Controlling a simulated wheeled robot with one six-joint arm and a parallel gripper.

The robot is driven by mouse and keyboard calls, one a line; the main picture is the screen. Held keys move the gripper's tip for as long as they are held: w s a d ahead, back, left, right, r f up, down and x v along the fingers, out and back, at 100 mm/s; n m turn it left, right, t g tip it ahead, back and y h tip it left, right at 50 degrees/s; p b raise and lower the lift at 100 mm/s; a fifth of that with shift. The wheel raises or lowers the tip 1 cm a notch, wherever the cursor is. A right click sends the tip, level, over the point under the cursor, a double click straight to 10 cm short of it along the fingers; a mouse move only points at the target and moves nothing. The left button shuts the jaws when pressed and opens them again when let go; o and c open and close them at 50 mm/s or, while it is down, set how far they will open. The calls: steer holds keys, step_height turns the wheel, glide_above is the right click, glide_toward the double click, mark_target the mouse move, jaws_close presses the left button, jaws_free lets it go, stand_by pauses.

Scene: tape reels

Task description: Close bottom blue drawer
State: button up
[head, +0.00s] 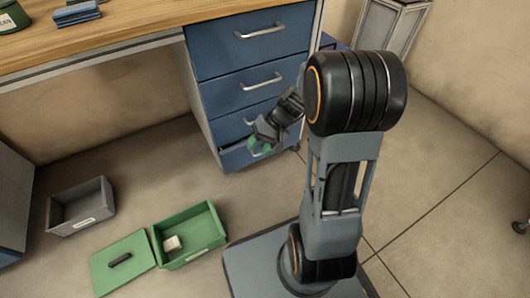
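The blue drawer unit (245,60) stands under the right end of the wooden bench. The upper drawers look shut. My gripper (262,141) is low, at the bottom drawer's front, pointing down and left. A small green thing (259,147) shows at the gripper's fingers; I cannot tell whether it lies in the drawer or is held. The fingers are too small and partly hidden to tell open from shut. My arm hides the drawer's right side.
The wooden bench (150,22) overhangs at the back. Floor between boxes and drawers is clear.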

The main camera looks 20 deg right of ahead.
steer(key=w+d+f+m+t+y, duration=0.2)
steer(key=w+d+f+m+t, duration=0.15)
steer(key=f, duration=0.35)
steer(key=w+d+f+m+t+y, duration=0.25)
steer(key=w+d+f, duration=0.25)
steer(key=f, duration=0.3)
steer(key=d+f+m+t+h+b, duration=0.1)
steer(key=d+f+m+t+h, duration=0.1)
steer(key=d+f+t, duration=0.4)
steer(key=d+f+m+t+h, duration=0.2)
steer(key=d+f, duration=0.1)
steer(key=f, duration=0.5)
steer(key=shift+m, duration=0.3)
steer(key=shift+f+b+x, duration=0.15)
steer(key=shift+b+x, duration=0.7)
steer(key=shift+x, duration=1.35)
steer(key=shift+f+b+x, duration=0.15)
steer(key=shift+b+x, duration=0.7)
steer(key=shift+x, duration=1.3)
steer(key=shift+f+b+x, duration=0.15)
steer(key=shift+b+x, duration=0.7)
steer(key=shift+x, duration=1.35)
steer(key=shift+d, duration=0.1)
steer(key=shift+c, duration=0.4)
jaws_close()
